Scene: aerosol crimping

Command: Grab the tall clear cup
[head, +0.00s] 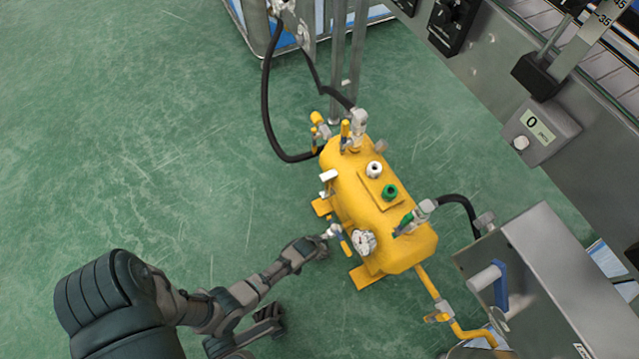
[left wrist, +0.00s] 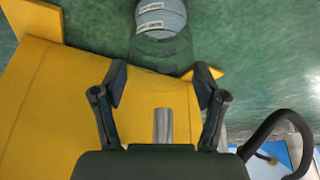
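In the left wrist view, a clear cylindrical cup (left wrist: 165,50) is ahead of my left gripper (left wrist: 162,82), at the top centre. Bands with small white labels show in or behind it; its top is cut off by the frame edge. My left gripper is open, one finger on each side of a gap, with the cup just beyond the fingertips and nothing clasped. In the head view my left gripper (head: 318,248) is a small dark shape beside the yellow tank; its fingers are not clear there. I cannot pick out the cup in the head view. My right gripper is not in view.
The yellow tank (head: 350,195) has a gauge (head: 364,242), valves and black hoses (head: 267,110). A yellow surface (left wrist: 50,100) and a metal pin (left wrist: 163,126) lie close to my left gripper. A metal cabinet (head: 560,280) stands at right. The green floor at left is clear.

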